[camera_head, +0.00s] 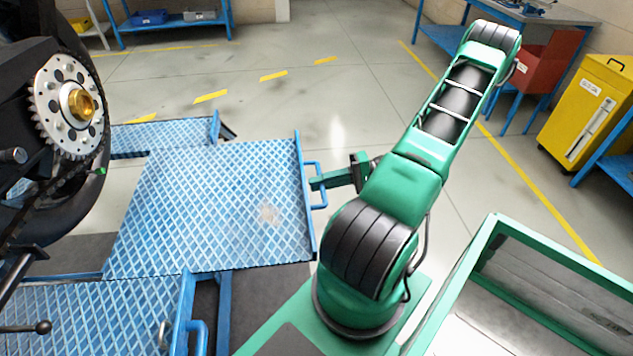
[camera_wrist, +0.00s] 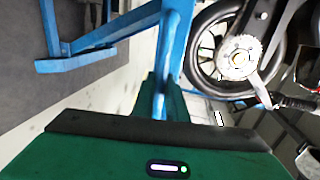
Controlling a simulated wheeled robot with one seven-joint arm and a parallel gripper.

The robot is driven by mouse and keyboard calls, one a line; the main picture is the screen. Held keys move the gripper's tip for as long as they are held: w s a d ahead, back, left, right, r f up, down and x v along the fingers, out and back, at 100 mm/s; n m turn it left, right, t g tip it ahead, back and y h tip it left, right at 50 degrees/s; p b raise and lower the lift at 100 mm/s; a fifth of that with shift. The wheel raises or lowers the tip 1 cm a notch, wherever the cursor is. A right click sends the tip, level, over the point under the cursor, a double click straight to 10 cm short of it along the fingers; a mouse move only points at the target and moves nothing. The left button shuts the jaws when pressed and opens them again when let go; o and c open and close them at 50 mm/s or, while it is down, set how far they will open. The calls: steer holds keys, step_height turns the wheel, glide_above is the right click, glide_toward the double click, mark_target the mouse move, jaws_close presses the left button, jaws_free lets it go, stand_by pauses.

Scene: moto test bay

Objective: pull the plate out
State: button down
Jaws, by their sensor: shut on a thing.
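The plate (camera_head: 220,205) is a blue diamond-patterned sheet with a raised right edge and a blue bar handle (camera_head: 321,200). It lies between two blue patterned bench sections, and its right edge sticks out past theirs. My gripper (camera_head: 318,183) is shut on the handle from the right. In the wrist view the blue handle (camera_wrist: 158,104) runs between my green fingers, partly hidden by the gripper body. The plate's blue edge (camera_wrist: 176,45) shows beyond it.
A motorcycle wheel with a sprocket (camera_head: 72,100) stands left of the plate. The near bench section (camera_head: 90,315) has its own handle (camera_head: 196,338). A yellow cabinet (camera_head: 590,110) and red box (camera_head: 546,70) stand at the right.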

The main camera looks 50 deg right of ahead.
steer(key=shift+d+f, duration=0.1)
steer(key=shift+d, duration=0.2)
steer(key=c, duration=1.8)
jaws_free()
steer(key=shift+o, duration=0.2)
steer(key=v, duration=1)
steer(key=shift+s+d, duration=0.25)
